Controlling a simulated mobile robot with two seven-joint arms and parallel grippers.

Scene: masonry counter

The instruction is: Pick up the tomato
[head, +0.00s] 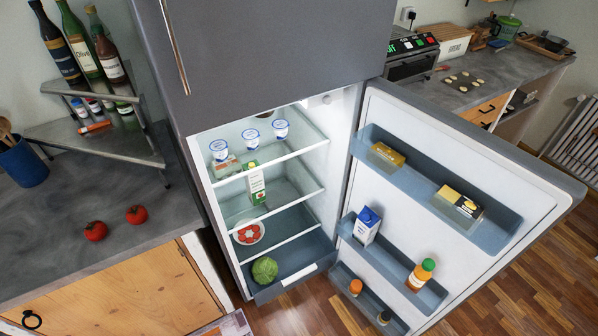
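Two red tomatoes rest on the dark grey counter at the left in the head view. One tomato (95,230) lies nearer the counter's front edge. The other tomato (136,214) lies a little to its right and farther back. They are apart from each other, and nothing covers them. A plate or pack with red round items (248,232) sits on a shelf inside the open fridge; I cannot tell exactly what they are. Neither of my grippers shows in this view.
The fridge door (470,180) stands wide open to the right. A corner shelf (95,140) with bottles and a blue utensil pot (22,163) stand behind the tomatoes. The counter (60,275) around and in front of the tomatoes is clear.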

